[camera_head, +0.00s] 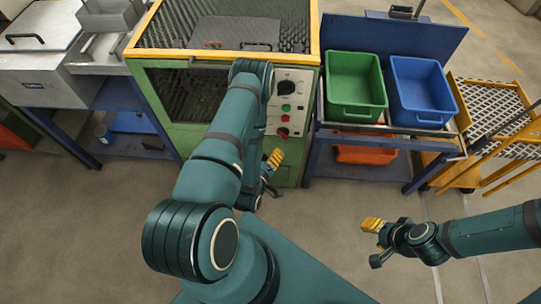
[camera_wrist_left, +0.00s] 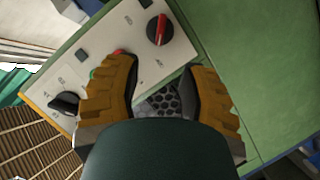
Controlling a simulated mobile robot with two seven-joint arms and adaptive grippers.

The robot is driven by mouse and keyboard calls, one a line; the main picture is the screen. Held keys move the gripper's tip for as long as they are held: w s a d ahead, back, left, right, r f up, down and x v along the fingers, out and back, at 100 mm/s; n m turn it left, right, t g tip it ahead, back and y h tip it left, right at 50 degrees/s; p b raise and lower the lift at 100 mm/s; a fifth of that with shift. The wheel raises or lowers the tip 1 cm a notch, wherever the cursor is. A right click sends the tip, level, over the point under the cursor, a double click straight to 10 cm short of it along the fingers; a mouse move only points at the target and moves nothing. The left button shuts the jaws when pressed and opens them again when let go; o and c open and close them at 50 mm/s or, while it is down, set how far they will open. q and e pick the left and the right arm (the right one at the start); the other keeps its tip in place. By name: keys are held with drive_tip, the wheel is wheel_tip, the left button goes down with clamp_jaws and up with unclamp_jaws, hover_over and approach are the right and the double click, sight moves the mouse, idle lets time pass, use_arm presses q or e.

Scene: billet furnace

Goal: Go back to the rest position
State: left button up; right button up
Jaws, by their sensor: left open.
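My left gripper (camera_head: 272,170) hangs in front of the green furnace cabinet (camera_head: 290,174), just below its light control panel (camera_head: 287,100). In the left wrist view its two yellow fingers (camera_wrist_left: 164,85) are spread with nothing held between them. They overlap the panel (camera_wrist_left: 105,55) in that view; I see no clear contact. The left arm crosses the cabinet front and hides part of it. My right gripper (camera_head: 374,238) is over bare floor at the right, apart from everything. Its yellow finger points left, and its opening is unclear.
The panel carries a black knob (camera_head: 287,87), a green button (camera_head: 285,108) and red controls. A green bin (camera_head: 355,82) and a blue bin (camera_head: 420,90) stand on a blue table at right. An orange bin (camera_head: 366,152) is below. A yellow cart (camera_head: 495,125) stands far right.

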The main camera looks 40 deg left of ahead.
idle(0.4)
use_arm(q)
drive_tip(key=w+d+m+g+h, duration=0.2)
drive_tip(key=d+m+g+h, duration=0.2)
drive_tip(key=d+g, duration=0.3)
drive_tip(key=s+d+r+m+g+h, duration=0.1)
drive_tip(key=s+d+r+m+g, duration=0.1)
drive_tip(key=d, duration=0.4)
drive_tip(key=s+d+r+m+g+h, duration=0.2)
drive_tip(key=s+d+r+m+g, duration=0.1)
drive_tip(key=s+d+r+m, duration=0.1)
drive_tip(key=shift+s+d+r+m+g+h, duration=0.25)
drive_tip(key=shift+s+d+m, duration=0.25)
drive_tip(key=shift+s+d, duration=0.5)
drive_tip(key=shift+w, duration=0.2)
